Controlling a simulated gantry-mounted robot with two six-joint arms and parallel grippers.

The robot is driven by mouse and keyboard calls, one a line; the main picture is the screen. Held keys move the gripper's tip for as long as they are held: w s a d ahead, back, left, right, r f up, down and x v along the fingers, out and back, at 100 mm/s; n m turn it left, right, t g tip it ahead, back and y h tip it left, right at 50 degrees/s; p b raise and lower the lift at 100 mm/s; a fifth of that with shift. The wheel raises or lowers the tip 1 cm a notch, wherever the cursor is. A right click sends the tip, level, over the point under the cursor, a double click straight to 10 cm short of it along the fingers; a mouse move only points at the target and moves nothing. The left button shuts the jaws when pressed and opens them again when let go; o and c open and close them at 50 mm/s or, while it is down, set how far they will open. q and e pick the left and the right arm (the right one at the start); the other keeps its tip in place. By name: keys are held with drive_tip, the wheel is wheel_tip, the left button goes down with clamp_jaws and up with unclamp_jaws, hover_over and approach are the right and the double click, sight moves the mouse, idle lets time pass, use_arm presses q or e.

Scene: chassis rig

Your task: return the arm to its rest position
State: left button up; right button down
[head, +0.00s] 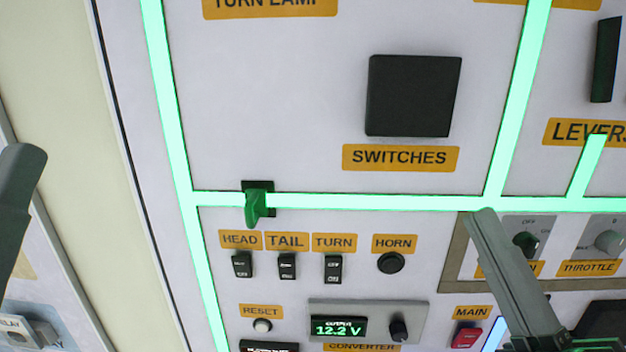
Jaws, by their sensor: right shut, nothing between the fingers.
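My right gripper (486,222) comes in from the lower right of the head view, a dark grey shape with its tip just below the glowing green strip. Its fingers are shut with nothing between them. It hides part of the panel between the MAIN label and the knob plate. At the left edge a dark grey part of my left gripper (24,165) shows, cut off by the frame, over the cream strip beside the panel. Its opening cannot be made out.
The white panel carries a green lever (256,208), rocker switches (287,266), a HORN button (391,263), a converter display (338,328), a red MAIN switch (466,338), a THROTTLE knob (609,243) and a black square (413,96).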

drive_tip(key=s+d+r+m+t+h, duration=0.1)
drive_tip(key=s+r+m+t+h, duration=0.2)
drive_tip(key=s+r+m, duration=0.65)
drive_tip(key=w+r+m+p, duration=0.2)
drive_tip(key=r+m+p, duration=0.2)
drive_tip(key=r+p, duration=0.8)
drive_tip(key=w+r+m+h+p, duration=0.1)
drive_tip(key=r+m+p, duration=0.3)
drive_tip(key=r+p, duration=0.9)
drive_tip(key=shift+w+d+r+p, duration=0.15)
drive_tip(key=shift+w+d+p, duration=0.4)
drive_tip(key=shift+p, duration=0.65)
drive_tip(key=shift+w+a, duration=0.1)
